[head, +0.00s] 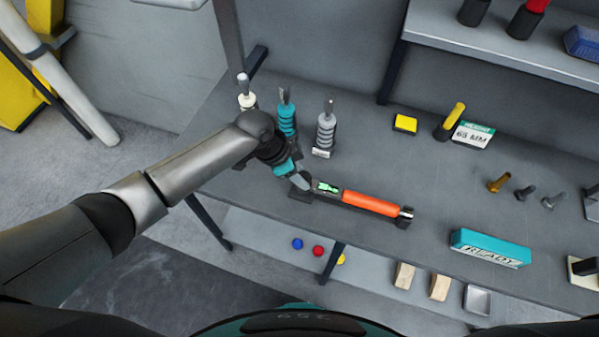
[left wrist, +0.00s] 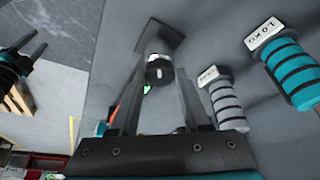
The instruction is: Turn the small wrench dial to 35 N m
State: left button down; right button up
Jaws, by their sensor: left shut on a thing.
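The small wrench has an orange handle (head: 370,203) and a lit green display (head: 326,187); it lies along the bench in the head view. My left gripper (head: 300,183) is at the wrench's left end, beside the display. In the left wrist view, a dark round knob with a white mark, apparently the dial (left wrist: 160,70), sits between my left fingers (left wrist: 153,90), which are shut on it. The number on the display is too small to read. My right gripper (left wrist: 38,42) seems to show at the left edge of that view, its fingers apart and empty.
Ribbed tools in white (head: 247,100), teal (head: 287,118) and grey (head: 326,130) stand behind my left wrist. A teal READY block (head: 490,248) lies near the front edge.

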pick_arm(q)
jog(key=shift+m, duration=0.5)
jog(key=shift+c, duration=1.8)
grip_release()
jog(key=shift+r, duration=0.1)
jog(key=v, duration=1.5)
jog(key=shift+w+a, duration=0.15)
jog(key=shift+w, duration=0.05)
jog(key=shift+s, duration=0.1)
